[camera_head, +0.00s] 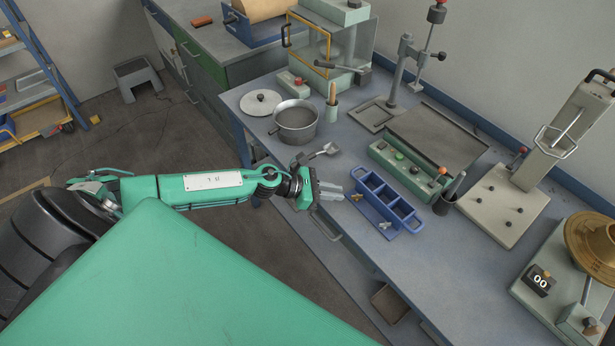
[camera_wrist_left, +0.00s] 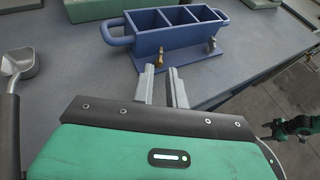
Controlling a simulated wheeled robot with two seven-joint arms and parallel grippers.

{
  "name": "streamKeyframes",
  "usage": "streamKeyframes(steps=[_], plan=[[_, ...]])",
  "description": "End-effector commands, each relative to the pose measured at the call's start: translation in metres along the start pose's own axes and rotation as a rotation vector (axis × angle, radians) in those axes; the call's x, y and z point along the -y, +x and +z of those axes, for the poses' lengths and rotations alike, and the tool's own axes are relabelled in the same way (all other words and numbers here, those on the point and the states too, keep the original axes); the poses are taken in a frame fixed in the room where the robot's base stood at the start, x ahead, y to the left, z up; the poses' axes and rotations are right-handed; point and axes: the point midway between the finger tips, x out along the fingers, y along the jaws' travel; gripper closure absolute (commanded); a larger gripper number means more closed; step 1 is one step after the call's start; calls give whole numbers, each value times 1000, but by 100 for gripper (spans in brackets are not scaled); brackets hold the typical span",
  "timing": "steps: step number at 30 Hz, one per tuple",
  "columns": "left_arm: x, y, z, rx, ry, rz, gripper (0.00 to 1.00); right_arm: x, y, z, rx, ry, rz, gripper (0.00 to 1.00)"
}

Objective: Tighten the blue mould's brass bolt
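The blue mould (camera_head: 386,203) is a three-compartment tray with end handles, standing upright on the bench; it also shows in the left wrist view (camera_wrist_left: 176,40). A brass bolt (camera_wrist_left: 159,54) stands at its near side, close to the left end. A second, paler bolt (camera_wrist_left: 212,46) stands further right. In the head view, the bolts (camera_head: 357,197) look small. My left gripper (camera_head: 331,190) points at the mould from the left. Its two fingers (camera_wrist_left: 163,87) are apart and empty, just short of the brass bolt. A small green and black arm part (camera_wrist_left: 290,128), probably my right arm, shows in the left wrist view.
A metal scoop (camera_head: 327,151) lies just behind my left gripper, with a steel pot (camera_head: 296,122) beyond. A green control box (camera_head: 405,172) is behind the mould, and a dark cup with tools (camera_head: 443,205) is to its right. The bench front is clear.

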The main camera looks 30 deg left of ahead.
Motion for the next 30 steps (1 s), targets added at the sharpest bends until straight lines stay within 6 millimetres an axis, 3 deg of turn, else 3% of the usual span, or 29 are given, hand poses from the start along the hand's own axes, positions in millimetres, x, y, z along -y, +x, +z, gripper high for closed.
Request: streamKeyframes(steps=[9, 15, 30], plan=[[0, -57, -5, -3, 0, 0, 86, 1, 25, 2, 0, 0, 0, 34], [0, -80, -3, -2, 0, 0, 86, 1, 32, 3, 0, 0, 0, 34], [0, -91, 1, 0, 2, -1, 86, 1, 34, 3, 0, 0, 0, 34]])
